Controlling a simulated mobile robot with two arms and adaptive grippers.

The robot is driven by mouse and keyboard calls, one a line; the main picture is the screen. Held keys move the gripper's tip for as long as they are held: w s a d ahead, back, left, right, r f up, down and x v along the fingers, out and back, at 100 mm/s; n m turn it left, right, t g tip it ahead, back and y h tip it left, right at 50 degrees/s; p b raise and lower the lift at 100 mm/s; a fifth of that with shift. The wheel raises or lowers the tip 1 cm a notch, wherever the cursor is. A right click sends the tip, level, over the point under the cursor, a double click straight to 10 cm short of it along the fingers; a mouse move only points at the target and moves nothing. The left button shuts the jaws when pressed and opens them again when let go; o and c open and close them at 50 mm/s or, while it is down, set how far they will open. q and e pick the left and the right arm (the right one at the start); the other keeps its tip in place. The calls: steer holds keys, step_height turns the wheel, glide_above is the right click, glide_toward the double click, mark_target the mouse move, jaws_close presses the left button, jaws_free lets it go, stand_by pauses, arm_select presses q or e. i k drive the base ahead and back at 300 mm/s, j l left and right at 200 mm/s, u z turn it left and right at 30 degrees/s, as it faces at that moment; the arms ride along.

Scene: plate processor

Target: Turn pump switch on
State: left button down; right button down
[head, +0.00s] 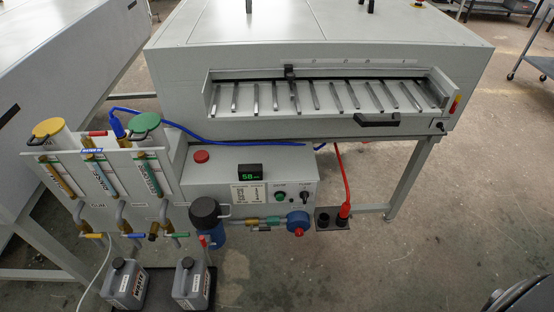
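A grey control box (215,182) sits below the front of the large plate processor (330,130). On its sloped face is a small display (250,172) with green digits. Right of the display are a green round control (281,196) and a black rotary-looking switch (304,195). Their labels are too small to read, so I cannot tell which is the pump switch or its setting. A red button (202,156) is on the box's top left. Neither of my grippers is in view.
Flow tubes on a white panel (120,158) stand at left. A dark filter housing (206,212) and a blue-red pipe fitting (298,222) sit in front of the box. Two grey jugs (125,285) (191,283) stand below. A red plug (345,211) is at right. Floor at right is mostly clear.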

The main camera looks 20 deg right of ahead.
mark_target(304, 195)
steer(key=l+z, duration=0.1)
steer(key=z, duration=0.3)
steer(key=k+l+z, duration=0.1)
steer(key=z, duration=0.3)
steer(key=l+z, duration=0.2)
steer(key=z, duration=0.15)
steer(key=l+z, duration=0.1)
steer(key=z, duration=0.3)
steer(key=l, duration=0.25)
